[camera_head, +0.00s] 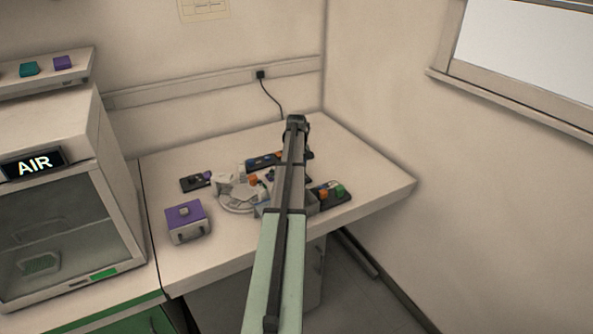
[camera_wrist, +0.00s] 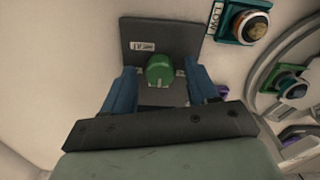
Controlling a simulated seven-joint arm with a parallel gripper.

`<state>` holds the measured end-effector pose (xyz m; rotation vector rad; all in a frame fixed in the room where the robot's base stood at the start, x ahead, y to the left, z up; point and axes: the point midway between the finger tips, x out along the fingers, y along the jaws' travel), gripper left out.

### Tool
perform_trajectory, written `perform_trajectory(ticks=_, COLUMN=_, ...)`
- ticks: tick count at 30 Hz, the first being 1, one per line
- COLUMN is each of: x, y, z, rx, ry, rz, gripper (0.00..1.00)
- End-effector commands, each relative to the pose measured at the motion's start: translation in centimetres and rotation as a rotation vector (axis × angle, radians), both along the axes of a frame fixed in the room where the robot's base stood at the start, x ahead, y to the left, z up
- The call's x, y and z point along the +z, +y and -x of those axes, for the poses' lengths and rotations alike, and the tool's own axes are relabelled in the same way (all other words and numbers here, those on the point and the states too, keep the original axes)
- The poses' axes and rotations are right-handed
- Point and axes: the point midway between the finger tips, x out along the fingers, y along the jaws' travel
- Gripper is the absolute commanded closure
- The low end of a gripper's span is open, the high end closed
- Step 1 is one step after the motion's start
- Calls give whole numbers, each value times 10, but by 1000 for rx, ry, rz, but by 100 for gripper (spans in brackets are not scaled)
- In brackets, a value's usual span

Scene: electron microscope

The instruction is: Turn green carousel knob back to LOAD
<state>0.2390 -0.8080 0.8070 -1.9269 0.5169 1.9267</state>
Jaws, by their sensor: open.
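In the wrist view, a round green knob (camera_wrist: 160,70) with a pale mark on its face sits on a dark plate (camera_wrist: 187,33). A small white label on the plate is too blurred to read surely. The two blue fingers of my gripper (camera_wrist: 163,76) stand apart on either side of the knob, with visible gaps. In the head view, my arm hides the gripper and part of the bench equipment. A green knob (camera_head: 340,190) shows there right of the arm; I cannot tell if it is the same one.
A teal-based knob labelled LOW (camera_wrist: 247,22) and a grey ring-shaped device (camera_wrist: 265,74) lie to the right in the wrist view. In the head view, a purple-topped box (camera_head: 186,214) stands at front left, beside the AIR cabinet (camera_head: 62,225). The bench's right end is clear.

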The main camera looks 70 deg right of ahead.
Motion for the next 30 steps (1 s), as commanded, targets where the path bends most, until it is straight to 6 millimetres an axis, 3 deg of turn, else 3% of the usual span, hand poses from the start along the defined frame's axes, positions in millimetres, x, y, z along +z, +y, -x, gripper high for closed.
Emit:
perform_trajectory(ticks=5, x=1, y=0, z=0, rx=0, ry=0, rz=0, gripper=42)
perform_trajectory(ticks=10, x=14, y=0, z=0, rx=0, ry=0, rz=2, gripper=42)
perform_trajectory(ticks=24, x=99, y=-1, z=0, rx=0, ry=-1, rz=3, gripper=42)
perform_trajectory(ticks=30, x=125, y=-1, z=0, rx=0, ry=0, rz=1, gripper=42)
